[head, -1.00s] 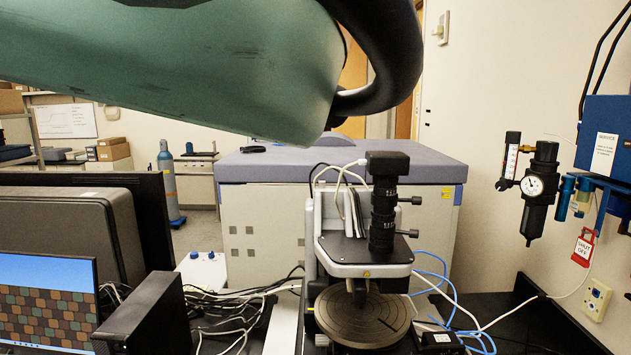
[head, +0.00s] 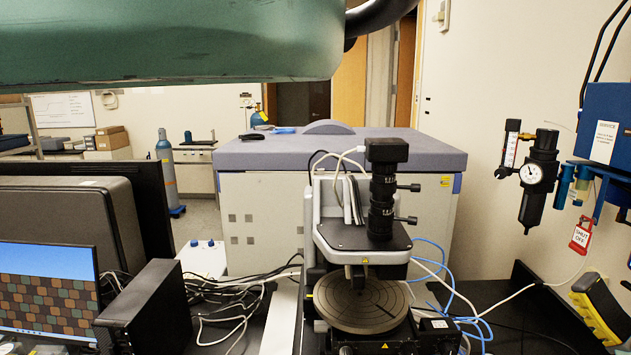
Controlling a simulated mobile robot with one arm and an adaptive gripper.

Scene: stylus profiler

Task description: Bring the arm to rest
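My arm, a large green link with a black hose at its right end, crosses the top left of the head view, close to the camera. My gripper is out of the picture, so its fingers and anything in it are hidden. The stylus profiler (head: 362,235) stands on the bench below and right of the arm, with a black camera tube on top. Its round dark stage (head: 360,306) is bare, with a dark line across it. The arm is apart from the profiler in the picture.
A monitor (head: 45,292) and black boxes fill the left of the bench. A large grey-topped cabinet (head: 250,205) stands behind. A pressure gauge (head: 532,173), a blue box (head: 610,120) and a yellow-black device (head: 600,310) are at the right. Cables run beside the profiler.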

